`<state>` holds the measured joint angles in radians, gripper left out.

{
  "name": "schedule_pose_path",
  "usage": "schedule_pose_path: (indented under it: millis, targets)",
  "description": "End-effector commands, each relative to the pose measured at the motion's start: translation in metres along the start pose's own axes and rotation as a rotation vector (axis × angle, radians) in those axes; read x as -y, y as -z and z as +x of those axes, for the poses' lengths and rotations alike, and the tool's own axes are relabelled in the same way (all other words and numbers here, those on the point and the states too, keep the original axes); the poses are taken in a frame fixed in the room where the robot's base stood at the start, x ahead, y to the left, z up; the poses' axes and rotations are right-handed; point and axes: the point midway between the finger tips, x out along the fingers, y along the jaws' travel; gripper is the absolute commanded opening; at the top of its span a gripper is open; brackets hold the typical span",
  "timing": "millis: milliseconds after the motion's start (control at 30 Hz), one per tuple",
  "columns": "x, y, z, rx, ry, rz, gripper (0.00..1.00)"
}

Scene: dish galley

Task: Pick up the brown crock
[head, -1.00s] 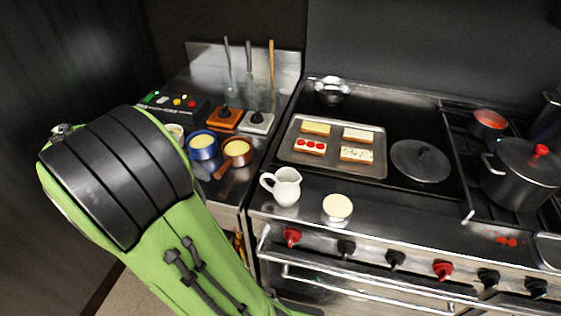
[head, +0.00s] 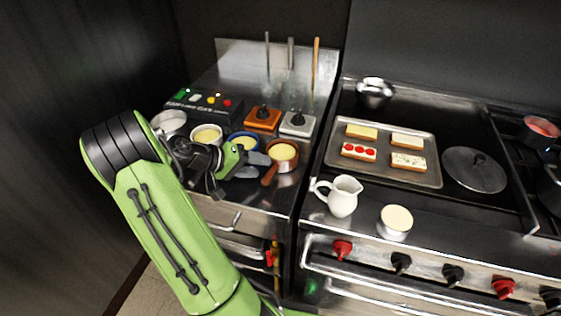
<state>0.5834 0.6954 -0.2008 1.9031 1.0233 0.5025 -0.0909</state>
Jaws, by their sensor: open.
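The brown crock (head: 283,154) holds something pale yellow and stands upright at the right end of a row of crocks on the left counter. Its brown handle (head: 269,175) sticks out toward the front left. My gripper (head: 260,165) is open, just left of the brown crock, with its fingers pointing toward it. I cannot tell whether the fingertips touch the crock or its handle. Nothing shows between the fingers. The gripper partly covers the blue crock (head: 243,139) behind it.
A white crock (head: 206,135) and a metal pot (head: 169,123) stand to the left. Orange (head: 262,119) and grey (head: 298,123) blocks with black knobs stand behind. A white pitcher (head: 343,196) and a pale-topped cup (head: 395,222) stand right, near a tray of toasts (head: 428,174).

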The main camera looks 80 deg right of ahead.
Motion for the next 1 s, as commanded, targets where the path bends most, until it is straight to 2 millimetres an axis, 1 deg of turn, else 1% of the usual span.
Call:
schedule_pose_path:
  millis: [33,100,167,267,400,433,767,1000]
  targets:
    - [0.002,-0.002,0.013,0.006,-0.002,0.001,0.53]
    - [0.002,-0.002,0.026,0.005,-0.001,0.001,0.53]
    - [0.001,-0.001,0.033,0.003,-0.001,0.001,0.53]
    - [0.001,-0.001,0.038,0.001,0.0,0.0,0.53]
    - [0.001,0.0,0.037,0.0,0.0,-0.001,0.53]
    - [0.001,0.0,0.037,0.0,0.0,-0.001,0.51]
    - [0.001,0.0,0.037,0.001,0.001,-0.001,0.01]
    - [0.0,0.0,0.036,-0.001,-0.001,0.002,0.0]
